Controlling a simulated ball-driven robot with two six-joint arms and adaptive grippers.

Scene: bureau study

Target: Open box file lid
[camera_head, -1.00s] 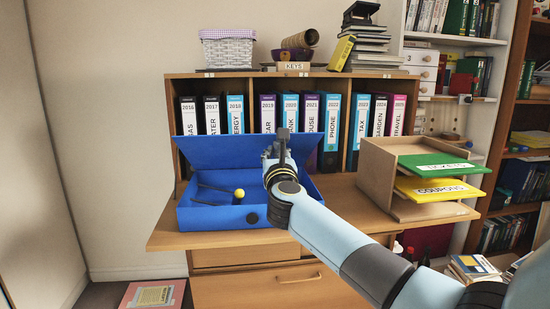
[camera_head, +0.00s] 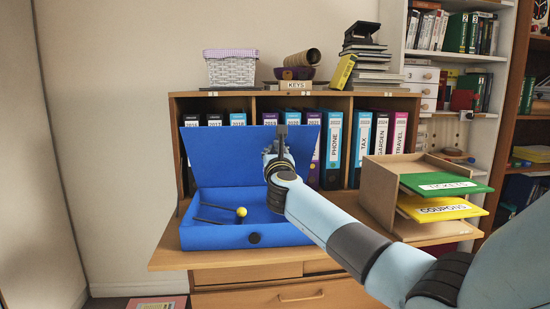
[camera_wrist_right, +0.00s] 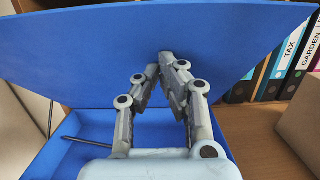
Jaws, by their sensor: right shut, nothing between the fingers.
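The blue box file (camera_head: 222,238) lies on the desk with its lid (camera_head: 225,155) raised, standing roughly upright at the back in front of the binders. My right gripper (camera_head: 282,132) is in front of the lid's inner face, over the right part of the box. In the right wrist view the fingers (camera_wrist_right: 167,62) are shut and empty, with their tips close to the blue lid (camera_wrist_right: 100,45); I cannot tell whether they touch it. A yellow ball (camera_head: 241,212) and dark pens lie inside the box. My left gripper is not in view.
Ring binders (camera_head: 333,150) stand in the shelf behind the lid. A wooden letter tray (camera_head: 378,195) with green and yellow sheets stands to the right of my arm. A white basket (camera_head: 231,70) and stacked books are on top. Bare desk shows left of the box.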

